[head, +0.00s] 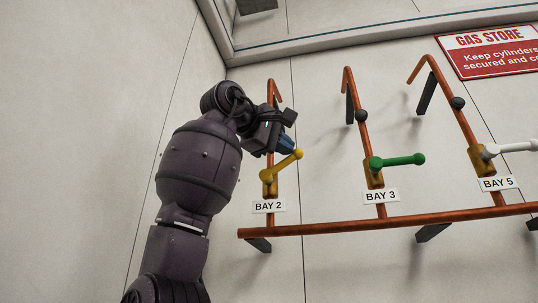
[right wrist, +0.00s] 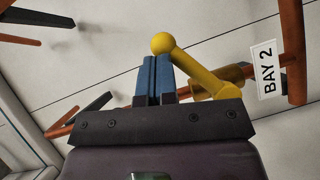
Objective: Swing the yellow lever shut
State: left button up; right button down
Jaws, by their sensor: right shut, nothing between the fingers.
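The yellow lever (head: 285,163) is on the copper pipe above the BAY 2 label (head: 269,206). It slants up to the right from its brass valve body (head: 269,187) and ends in a ball knob. My right gripper (head: 288,146) is shut and empty, with its blue fingertips right by the knob. In the right wrist view the yellow lever (right wrist: 193,68) shows just beside and beyond the shut blue fingers (right wrist: 155,78). Whether they touch it I cannot tell. My left gripper is out of view.
A green lever (head: 398,161) at BAY 3 and a white lever (head: 512,147) at BAY 5 stand to the right. A horizontal copper pipe (head: 340,225) runs below. A red GAS STORE sign (head: 495,50) hangs at upper right. A bare wall is close on the left.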

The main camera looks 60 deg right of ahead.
aim_at(294, 155)
jog(key=shift+s+d+f+m+y, duration=0.15)
jog(key=shift+s+f+m, duration=0.1)
jog(key=shift+s+f, duration=0.2)
jog(key=shift+s+d+f+m+y, duration=0.15)
jog(key=shift+s+f+m, duration=0.15)
jog(key=shift+f, duration=0.2)
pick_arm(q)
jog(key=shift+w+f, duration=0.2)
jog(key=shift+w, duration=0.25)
pick_arm(e)
jog(key=shift+s+f, duration=0.1)
jog(key=shift+f, duration=0.25)
jog(key=shift+s+d+f, duration=0.1)
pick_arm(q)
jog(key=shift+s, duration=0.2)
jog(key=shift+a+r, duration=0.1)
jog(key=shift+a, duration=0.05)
